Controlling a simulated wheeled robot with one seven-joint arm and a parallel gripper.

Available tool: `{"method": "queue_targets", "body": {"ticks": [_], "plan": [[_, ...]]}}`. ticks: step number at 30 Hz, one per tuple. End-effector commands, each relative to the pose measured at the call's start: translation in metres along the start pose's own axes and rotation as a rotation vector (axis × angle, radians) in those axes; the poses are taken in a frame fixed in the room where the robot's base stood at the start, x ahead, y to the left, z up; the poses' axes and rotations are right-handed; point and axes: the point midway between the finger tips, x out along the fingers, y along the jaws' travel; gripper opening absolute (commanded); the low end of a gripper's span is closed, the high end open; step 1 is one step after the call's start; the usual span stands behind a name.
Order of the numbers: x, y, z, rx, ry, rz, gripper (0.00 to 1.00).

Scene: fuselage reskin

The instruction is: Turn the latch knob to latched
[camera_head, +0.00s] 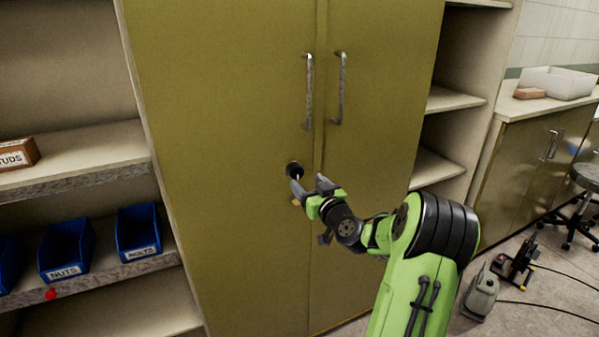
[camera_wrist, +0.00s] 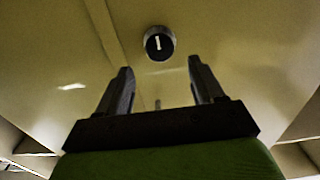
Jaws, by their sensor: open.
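The latch knob (camera_head: 294,170) is a small dark round knob on the left door of the olive cabinet (camera_head: 235,120), below the door handles and near the seam. In the wrist view the knob (camera_wrist: 159,43) shows a pale mark that stands nearly upright, slightly tilted. My gripper (camera_head: 310,184) is close to the door, just below and right of the knob in the head view. In the wrist view my gripper (camera_wrist: 161,75) has its two fingers apart with nothing between them. The knob appears beyond the fingertips, and I cannot tell the exact gap.
Two vertical metal handles (camera_head: 309,92) (camera_head: 340,88) sit above the knob. Open shelves at left hold blue bins (camera_head: 66,250) and a box (camera_head: 18,153). Shelves (camera_head: 450,100) and a counter (camera_head: 545,105) stand at right. A stool (camera_head: 583,190) and floor tools (camera_head: 482,292) are at lower right.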

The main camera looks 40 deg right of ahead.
Motion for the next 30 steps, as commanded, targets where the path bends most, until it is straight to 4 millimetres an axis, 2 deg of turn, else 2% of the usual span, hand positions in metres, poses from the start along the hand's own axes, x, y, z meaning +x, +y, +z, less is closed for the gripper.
{"method": "queue_targets", "body": {"ticks": [3,6,10,17,27,30], "plan": [[0.028,-0.001,-0.002,0.0,0.002,-0.003,0.67],[0.044,-0.001,-0.001,0.001,0.001,-0.002,0.67],[0.053,-0.001,0.0,0.0,0.0,-0.001,0.67],[0.054,-0.001,0.001,0.001,-0.002,0.0,0.67],[0.054,-0.001,0.0,0.0,-0.001,-0.001,0.17],[0.054,-0.001,0.001,0.001,-0.002,-0.001,0.14]]}}
